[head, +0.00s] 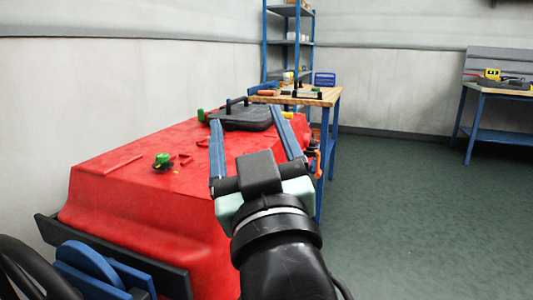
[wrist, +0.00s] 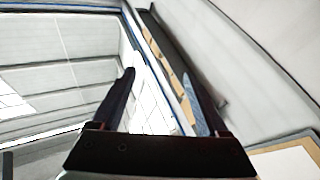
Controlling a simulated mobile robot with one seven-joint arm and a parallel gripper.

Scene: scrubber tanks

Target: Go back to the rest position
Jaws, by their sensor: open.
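My gripper (head: 246,117) is in the middle of the head view, its two long blue fingers spread apart with nothing between them. It appears in front of the red tank (head: 125,165), and its fingers overlap the black lid (head: 243,121) on the tank's top in the picture. I cannot tell its exact height above the tank. In the wrist view the open fingers (wrist: 158,74) point toward walls and bright window-like panels, with no object between them. My wrist and forearm hide part of the tank's right side.
A green-topped valve (head: 162,160) and red handles (head: 186,158) stand on the tank. A wooden-topped workbench (head: 318,97) is behind it, with a blue shelf rack (head: 290,42) beyond. Another bench (head: 490,135) stands far right. The green floor (head: 420,220) at right is clear.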

